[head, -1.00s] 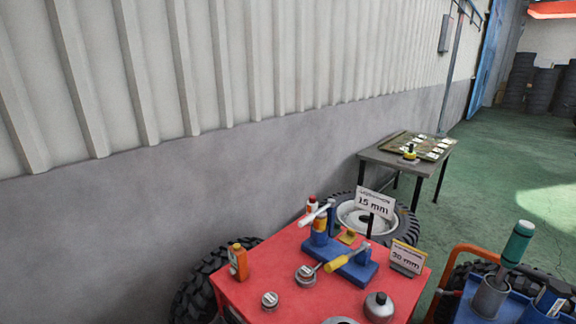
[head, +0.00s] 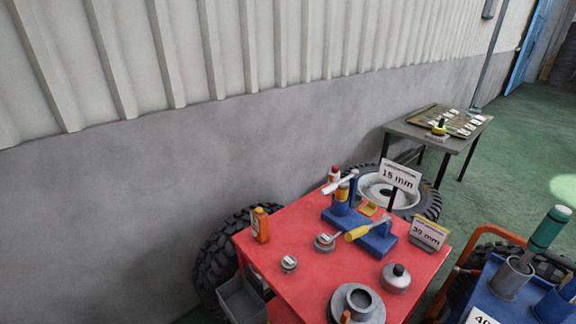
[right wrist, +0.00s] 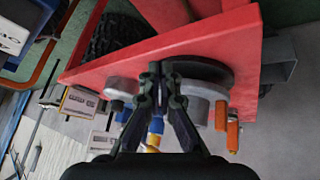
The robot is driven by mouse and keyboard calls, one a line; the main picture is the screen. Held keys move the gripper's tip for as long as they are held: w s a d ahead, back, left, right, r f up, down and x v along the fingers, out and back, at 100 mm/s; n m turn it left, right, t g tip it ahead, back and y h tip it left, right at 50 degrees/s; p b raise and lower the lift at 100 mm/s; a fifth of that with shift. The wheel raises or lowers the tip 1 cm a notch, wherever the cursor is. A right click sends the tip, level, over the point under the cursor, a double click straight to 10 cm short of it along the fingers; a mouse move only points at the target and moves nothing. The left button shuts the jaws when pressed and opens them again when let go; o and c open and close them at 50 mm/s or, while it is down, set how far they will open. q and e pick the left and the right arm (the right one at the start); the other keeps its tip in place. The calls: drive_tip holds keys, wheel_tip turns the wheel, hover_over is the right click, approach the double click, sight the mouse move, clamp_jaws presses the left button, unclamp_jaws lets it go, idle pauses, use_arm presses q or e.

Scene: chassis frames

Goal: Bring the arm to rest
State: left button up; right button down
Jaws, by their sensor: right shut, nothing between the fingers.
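My right gripper (right wrist: 157,75) shows in the right wrist view, its dark fingers together with nothing between them. Behind the fingers are the red cart top (right wrist: 190,42) and grey round parts on it. I cannot tell whether the fingers touch any of them. Neither gripper shows in the head view, and my left gripper is in no view.
The red cart (head: 285,262) carries an orange bottle (head: 260,225), a blue stand (head: 372,236), a grey ring part (head: 340,303) and a 15 mm sign (head: 400,177). A blue cart (head: 490,295) stands at right, a grey table (head: 425,136) behind. Green floor is open beyond.

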drive_tip(key=s+a+r+g, duration=0.2)
drive_tip(key=s+g, duration=0.1)
drive_tip(key=s, duration=0.2)
drive_tip(key=s+d+f+g, duration=0.1)
drive_tip(key=s+f, duration=0.2)
drive_tip(key=f, duration=1.2)
drive_tip(key=s+d+f+g, duration=0.1)
drive_tip(key=s+d+f, duration=0.1)
drive_tip(key=f, duration=1.3)
drive_tip(key=s+f+m, duration=0.1)
drive_tip(key=s+f, duration=1.1)
drive_tip(key=s, duration=0.4)
drive_tip(key=shift+s+d+f+g, duration=0.15)
drive_tip(key=shift+s+d+g, duration=0.05)
drive_tip(key=shift+d+g, duration=0.1)
